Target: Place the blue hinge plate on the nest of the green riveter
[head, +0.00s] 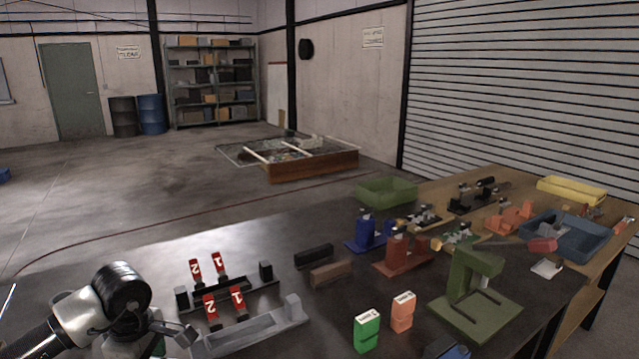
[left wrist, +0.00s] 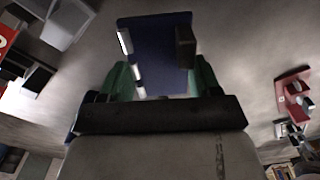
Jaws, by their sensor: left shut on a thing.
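In the left wrist view my left gripper (left wrist: 162,78) is shut on the blue hinge plate (left wrist: 150,45). The plate is dark blue, with pale knuckles along its left side and a dark block at its right. It sticks out past the green fingers. In the head view my left arm comes in at the lower left; its fingertips do not show clearly. The green riveter (head: 475,275) stands at the right front of the dark table, apart from that arm. Its base is flat and bare-looking; the nest's details are too small to tell. My right gripper is not in view.
A red riveter (head: 398,252) and a blue riveter (head: 367,233) stand behind. Green (head: 366,333) and orange (head: 402,314) boxes stand left of the green riveter. A grey rack (head: 255,332) with red numbered tags is at left. A small blue part (head: 443,347) shows at the bottom edge.

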